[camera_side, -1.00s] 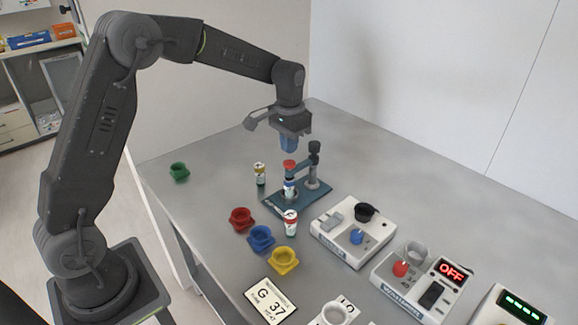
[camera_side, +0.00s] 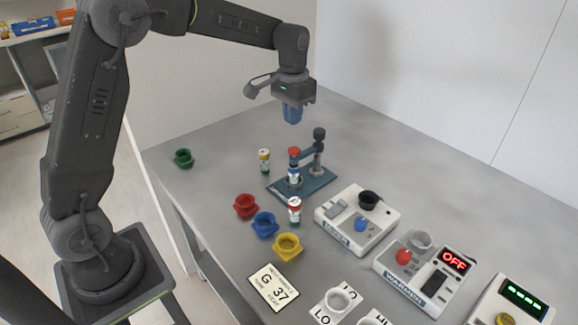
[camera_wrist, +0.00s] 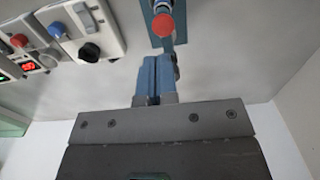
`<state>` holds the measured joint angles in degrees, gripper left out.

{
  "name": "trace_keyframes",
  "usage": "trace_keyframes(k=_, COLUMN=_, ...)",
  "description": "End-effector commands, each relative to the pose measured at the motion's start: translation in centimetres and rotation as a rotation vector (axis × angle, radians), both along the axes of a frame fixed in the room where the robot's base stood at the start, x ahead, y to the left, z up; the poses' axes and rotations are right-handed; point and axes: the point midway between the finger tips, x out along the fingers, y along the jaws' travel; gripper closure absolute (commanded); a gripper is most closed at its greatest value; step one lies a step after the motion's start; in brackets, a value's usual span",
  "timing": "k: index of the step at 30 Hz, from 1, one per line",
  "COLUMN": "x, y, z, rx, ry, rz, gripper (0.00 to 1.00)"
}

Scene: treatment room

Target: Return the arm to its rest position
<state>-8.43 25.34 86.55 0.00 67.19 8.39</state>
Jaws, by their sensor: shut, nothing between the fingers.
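My gripper (camera_side: 292,113) hangs above the blue stand, pointing down, with its blue fingers together and nothing between them. In the wrist view its fingers (camera_wrist: 153,78) are side by side and closed. Below it, a vial with a red cap (camera_side: 294,165) stands upright in the blue stand (camera_side: 318,184), which has a dark-topped post (camera_side: 319,140). The gripper is clear of the vial and the post. In the wrist view the red cap (camera_wrist: 163,25) shows just beyond the fingertips.
Two more vials (camera_side: 264,161) (camera_side: 295,210) stand beside the blue stand. Green (camera_side: 184,158), red (camera_side: 246,206), blue (camera_side: 264,225) and yellow (camera_side: 288,247) cups sit at left. The mixer box (camera_side: 345,235) and the warmer reading OFF (camera_side: 410,280) stand at right. The back table is clear.

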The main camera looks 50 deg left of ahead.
Motion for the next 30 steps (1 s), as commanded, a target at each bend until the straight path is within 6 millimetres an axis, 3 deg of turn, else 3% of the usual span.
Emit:
trace_keyframes(k=6, x=-5.7, y=-2.3, z=5.2, rx=0.012, ry=-0.113, rz=-0.003, gripper=1.0)
trace_keyframes(k=13, x=-13.9, y=-4.6, z=8.3, rx=0.016, ry=-0.247, rz=-0.003, gripper=1.0)
trace_keyframes(k=21, x=-23.0, y=-6.4, z=7.9, rx=0.008, ry=-0.398, rz=-0.003, gripper=1.0)
trace_keyframes(k=25, x=-25.6, y=-6.8, z=6.9, rx=0.002, ry=-0.447, rz=-0.002, gripper=1.0)
trace_keyframes(k=30, x=-27.0, y=-7.0, z=6.1, rx=-0.002, ry=-0.476, rz=-0.002, gripper=1.0)
